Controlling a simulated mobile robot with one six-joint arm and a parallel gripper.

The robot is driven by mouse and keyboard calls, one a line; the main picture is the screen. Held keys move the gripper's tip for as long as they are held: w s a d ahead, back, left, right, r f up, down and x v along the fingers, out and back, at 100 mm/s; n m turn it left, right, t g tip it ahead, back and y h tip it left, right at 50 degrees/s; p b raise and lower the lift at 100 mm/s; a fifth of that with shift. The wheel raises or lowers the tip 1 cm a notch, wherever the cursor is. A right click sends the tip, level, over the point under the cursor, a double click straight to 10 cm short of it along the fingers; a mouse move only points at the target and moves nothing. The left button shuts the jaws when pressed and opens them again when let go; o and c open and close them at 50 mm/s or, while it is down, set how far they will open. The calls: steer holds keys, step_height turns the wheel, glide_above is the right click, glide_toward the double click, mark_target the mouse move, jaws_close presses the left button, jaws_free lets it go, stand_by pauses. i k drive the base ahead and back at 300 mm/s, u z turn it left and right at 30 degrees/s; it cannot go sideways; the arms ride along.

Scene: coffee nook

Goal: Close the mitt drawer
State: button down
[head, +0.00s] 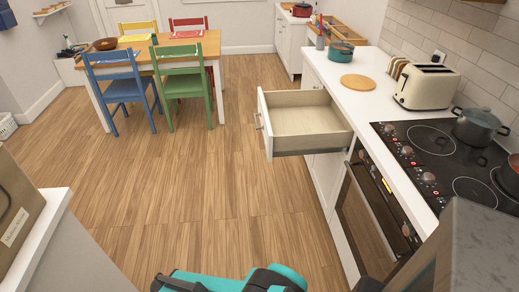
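The drawer (264,125) is pulled far out from the white counter, just left of the oven. Its front is white with a small metal handle (258,121) and faces left. The pale wooden inside looks empty; no mitt shows in it. Teal and black parts of my own body show at the bottom edge, below and well short of the drawer. My gripper cannot be made out in this view.
The wooden floor (215,185) left of the drawer is clear. A toaster (425,86), round board (358,82) and teal pot (341,54) stand on the counter. The oven (375,215) is nearer. A table with coloured chairs (180,83) stands at the back left.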

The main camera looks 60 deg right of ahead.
mark_target(296, 122)
steer(key=z, duration=0.15)
steer(key=i, duration=0.9)
steer(key=u, duration=0.05)
